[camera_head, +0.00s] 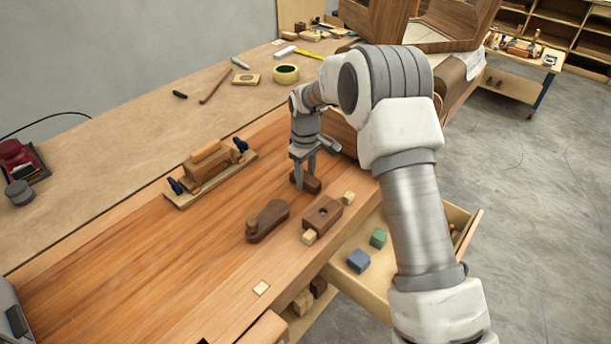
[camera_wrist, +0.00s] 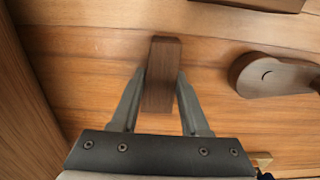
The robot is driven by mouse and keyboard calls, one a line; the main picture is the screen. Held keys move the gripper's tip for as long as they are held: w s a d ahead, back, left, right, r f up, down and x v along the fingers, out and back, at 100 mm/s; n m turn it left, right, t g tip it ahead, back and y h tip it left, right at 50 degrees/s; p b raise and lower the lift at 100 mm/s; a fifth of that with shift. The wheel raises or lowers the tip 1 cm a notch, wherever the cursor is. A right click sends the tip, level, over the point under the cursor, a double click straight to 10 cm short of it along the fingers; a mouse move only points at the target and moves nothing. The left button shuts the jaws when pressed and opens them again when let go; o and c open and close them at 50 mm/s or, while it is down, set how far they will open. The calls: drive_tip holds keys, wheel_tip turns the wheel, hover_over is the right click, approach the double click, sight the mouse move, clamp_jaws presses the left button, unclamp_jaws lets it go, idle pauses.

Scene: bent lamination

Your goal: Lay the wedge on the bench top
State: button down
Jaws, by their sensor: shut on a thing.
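The wedge is a dark brown wooden block (camera_head: 312,185), seen end-on as a long narrow piece in the wrist view (camera_wrist: 163,58). My gripper (camera_head: 303,174) is shut on it, with one finger on each long side; the fingers also show in the wrist view (camera_wrist: 161,82). The wedge is low over the orange-brown bench top (camera_head: 150,260), at its back right part. I cannot tell whether its underside touches the wood. My fingers hide part of the wedge in the head view.
A dark rounded wooden piece (camera_head: 268,220) and a dark block with a hole (camera_head: 322,213) lie in front of the wedge. A clamped wooden assembly (camera_head: 208,165) lies to the left. An open drawer (camera_head: 385,275) juts out at the right. The bench's front left is mostly clear.

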drive_tip(key=shift+c, duration=1.9)
unclamp_jaws()
drive_tip(key=shift+f, duration=0.1)
wheel_tip(320, 180, up, 12)
wheel_tip(320, 180, up, 10)
drive_tip(key=m+t, duration=0.1)
drive_tip(key=m, duration=0.1)
hover_over(305, 176)
drive_tip(key=s+d, duration=0.5)
drive_tip(key=s, duration=0.1)
drive_tip(key=s+d+r+m+t, duration=0.25)
drive_tip(key=s+d+r, duration=0.35)
drive_tip(key=s, duration=0.4)
drive_tip(key=s+d+m+t, duration=0.1)
drive_tip(key=s+d+m, duration=0.2)
drive_tip(key=s, duration=0.5)
drive_tip(key=s+d+f+m+t, duration=0.1)
drive_tip(key=s+d+m, duration=0.1)
drive_tip(key=s, duration=0.7)
drive_tip(key=shift+s+d+f+m, duration=0.15)
drive_tip(key=shift+s+d+m, duration=0.05)
drive_tip(key=shift+d+m, duration=0.25)
